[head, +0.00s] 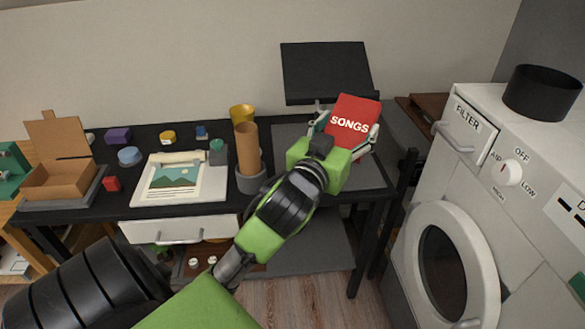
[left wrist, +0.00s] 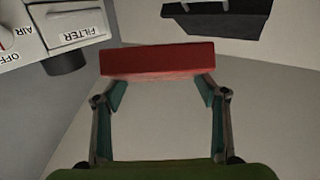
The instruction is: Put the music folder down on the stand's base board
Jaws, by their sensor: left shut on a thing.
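The red music folder (head: 352,112), lettered SONGS, is held by my left gripper (head: 345,127), whose two fingers are shut on its opposite sides. In the left wrist view the folder (left wrist: 158,60) shows as a red slab between the fingertips (left wrist: 162,88). The stand's black upper panel (head: 325,70) is behind the folder, up and to the left; it also shows in the left wrist view (left wrist: 225,20). The grey base board (head: 290,145) lies on the black table, partly hidden by the folder, gripper and arm. The folder appears raised above it. My right gripper is out of view.
A tan cylinder in a grey cup (head: 250,182) and a yellow cup (head: 242,113) stand left of the board. A picture sheet (head: 180,178) and an open cardboard box (head: 60,175) lie farther left. A white machine (head: 475,190) stands close on the right.

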